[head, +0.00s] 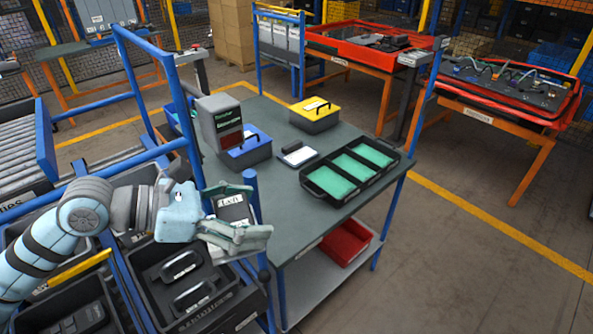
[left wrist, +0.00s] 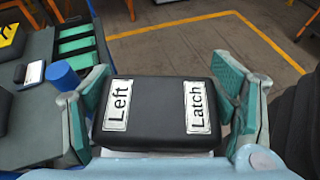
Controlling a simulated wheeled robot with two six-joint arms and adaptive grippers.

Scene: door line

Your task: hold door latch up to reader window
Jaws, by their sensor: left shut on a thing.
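My left gripper (head: 242,214) is shut on a black door latch (head: 231,207), a box with white labels. In the left wrist view the latch (left wrist: 157,115) reads "Left" and "Latch", labels facing the camera, between the two green finger pads. The reader (head: 219,112) is a grey upright box on the dark green table (head: 268,192). My right gripper is not in view.
A blue box (head: 247,154), a yellow-lidded box (head: 314,120), a small white-topped block (head: 297,155) and a black tray with green pads (head: 309,188) stand on the table. A blue post (head: 253,195) rises near the gripper. A bin (head: 158,278) holds dark handled parts below.

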